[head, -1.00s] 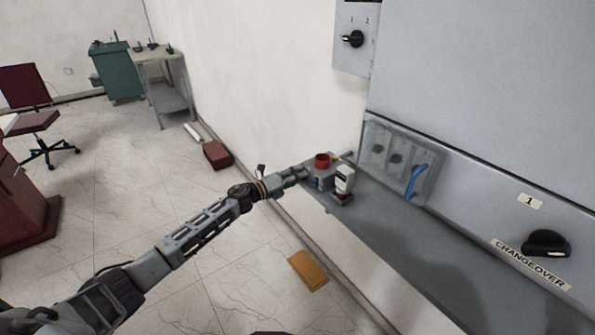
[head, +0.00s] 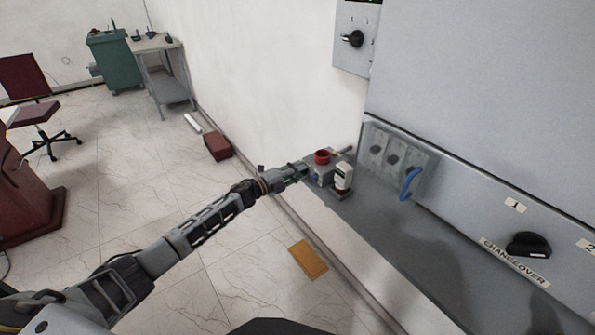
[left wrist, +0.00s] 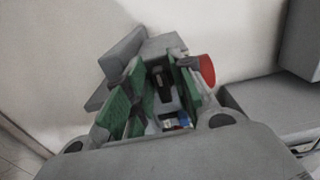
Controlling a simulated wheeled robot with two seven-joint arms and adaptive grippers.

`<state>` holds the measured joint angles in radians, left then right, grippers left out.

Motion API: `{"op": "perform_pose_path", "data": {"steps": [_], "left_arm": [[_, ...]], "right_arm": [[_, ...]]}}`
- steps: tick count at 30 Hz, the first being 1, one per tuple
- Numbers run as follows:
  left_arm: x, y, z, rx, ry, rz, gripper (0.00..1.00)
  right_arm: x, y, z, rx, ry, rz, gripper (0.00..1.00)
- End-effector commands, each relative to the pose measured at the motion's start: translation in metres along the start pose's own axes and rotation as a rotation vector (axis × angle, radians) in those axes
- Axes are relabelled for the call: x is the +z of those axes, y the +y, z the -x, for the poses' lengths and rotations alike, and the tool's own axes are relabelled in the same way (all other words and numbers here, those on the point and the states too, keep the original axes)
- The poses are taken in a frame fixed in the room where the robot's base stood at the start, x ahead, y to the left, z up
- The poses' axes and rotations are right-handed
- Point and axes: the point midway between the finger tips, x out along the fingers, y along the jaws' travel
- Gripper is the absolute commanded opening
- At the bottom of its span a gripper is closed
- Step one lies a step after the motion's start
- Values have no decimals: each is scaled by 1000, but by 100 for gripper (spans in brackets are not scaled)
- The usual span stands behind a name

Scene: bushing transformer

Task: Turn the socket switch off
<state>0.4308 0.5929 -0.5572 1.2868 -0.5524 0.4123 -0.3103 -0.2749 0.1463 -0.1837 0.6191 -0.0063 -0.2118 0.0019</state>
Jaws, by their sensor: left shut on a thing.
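The socket unit is a grey box (head: 324,178) with a red round socket (head: 322,157) on it, at the left end of the grey ledge. In the left wrist view, the red part (left wrist: 207,70) shows just right of the fingers and a grey box (left wrist: 163,45) behind them. My left gripper (head: 301,170) reaches the left side of this unit. In the left wrist view, its green-padded fingers (left wrist: 155,95) are shut on a part of the unit, which I take for the socket switch. The fingers mostly hide it, so its position cannot be told. My right gripper is out of view.
A white bottle-like item (head: 343,176) stands close right of the unit. A panel with a blue handle (head: 410,184) and a changeover knob (head: 528,244) are further right. A rotary switch (head: 353,39) is above. An orange mat (head: 307,260) lies on the floor.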

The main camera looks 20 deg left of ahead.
Motion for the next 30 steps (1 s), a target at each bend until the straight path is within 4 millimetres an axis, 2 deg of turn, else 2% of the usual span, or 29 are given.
{"op": "perform_pose_path", "data": {"steps": [6,7,9,22,30], "left_arm": [[1,1,0,1,-2,0,0],[1,1,0,1,-2,0,28],[1,1,0,1,-1,0,34],[0,1,3,2,-1,-1,34],[1,1,20,2,-1,-2,34]], "right_arm": [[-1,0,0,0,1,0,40],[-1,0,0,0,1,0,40],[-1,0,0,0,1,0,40],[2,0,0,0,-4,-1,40],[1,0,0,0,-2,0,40]]}}
